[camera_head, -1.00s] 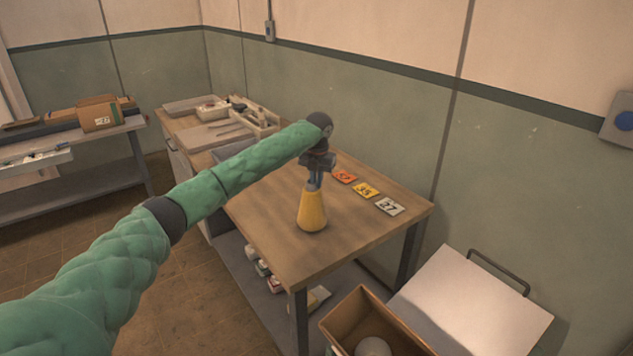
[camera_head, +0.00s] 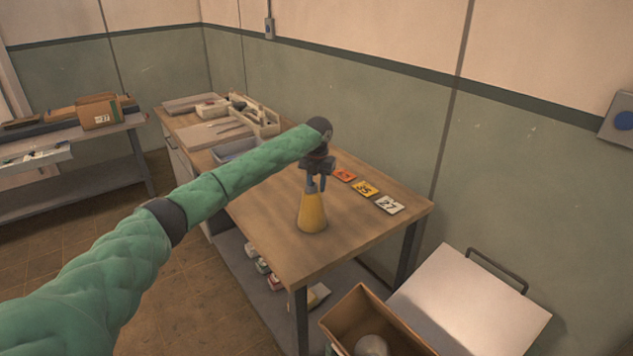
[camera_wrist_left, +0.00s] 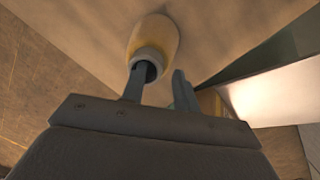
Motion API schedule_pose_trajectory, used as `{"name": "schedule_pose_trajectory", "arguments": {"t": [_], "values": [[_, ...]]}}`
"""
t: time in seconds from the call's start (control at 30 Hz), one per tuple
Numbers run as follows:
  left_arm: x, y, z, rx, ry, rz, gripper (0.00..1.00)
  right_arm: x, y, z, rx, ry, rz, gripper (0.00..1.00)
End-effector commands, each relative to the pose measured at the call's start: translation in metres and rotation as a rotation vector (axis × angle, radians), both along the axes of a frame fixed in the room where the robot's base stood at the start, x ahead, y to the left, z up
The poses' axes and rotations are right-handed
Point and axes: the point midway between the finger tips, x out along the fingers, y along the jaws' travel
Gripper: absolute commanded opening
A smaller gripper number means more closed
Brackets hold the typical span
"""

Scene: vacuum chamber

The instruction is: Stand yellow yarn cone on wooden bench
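My left gripper (camera_head: 317,184) is just above the cone. Its fingers (camera_wrist_left: 160,82) are spread apart: one overlaps the hole, the other is to the right, clear of the cone. I cannot tell whether the first finger still reaches into the hole or touches it. My right gripper is not in view.
Orange, yellow and white number cards (camera_head: 365,189) lie along the bench's wall side. A blue-grey tray (camera_head: 236,149) and a wooden tool box (camera_head: 262,118) are farther back. An open cardboard box (camera_head: 345,318) and a white lidded surface (camera_head: 470,305) stand at the front right.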

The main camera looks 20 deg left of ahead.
Motion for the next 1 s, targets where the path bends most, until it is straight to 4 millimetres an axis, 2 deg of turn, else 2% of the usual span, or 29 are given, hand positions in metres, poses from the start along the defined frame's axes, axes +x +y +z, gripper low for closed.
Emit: {"name": "schedule_pose_trajectory", "arguments": {"t": [0.17,0.3,0.7,0.8,1.0], "values": [[0.0,0.0,0.009,0.0,-0.001,0.0,0.3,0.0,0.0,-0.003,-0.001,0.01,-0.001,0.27],[-0.001,-0.001,0.029,0.0,-0.002,0.0,0.3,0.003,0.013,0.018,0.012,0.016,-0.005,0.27],[-0.006,-0.005,0.101,0.0,-0.002,0.0,0.3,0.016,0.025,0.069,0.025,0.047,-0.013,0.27],[-0.007,-0.006,0.112,0.0,-0.002,0.0,0.3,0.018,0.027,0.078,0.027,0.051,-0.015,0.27],[-0.008,-0.006,0.121,0.0,0.0,0.0,0.3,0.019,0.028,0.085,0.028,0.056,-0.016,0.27]]}}
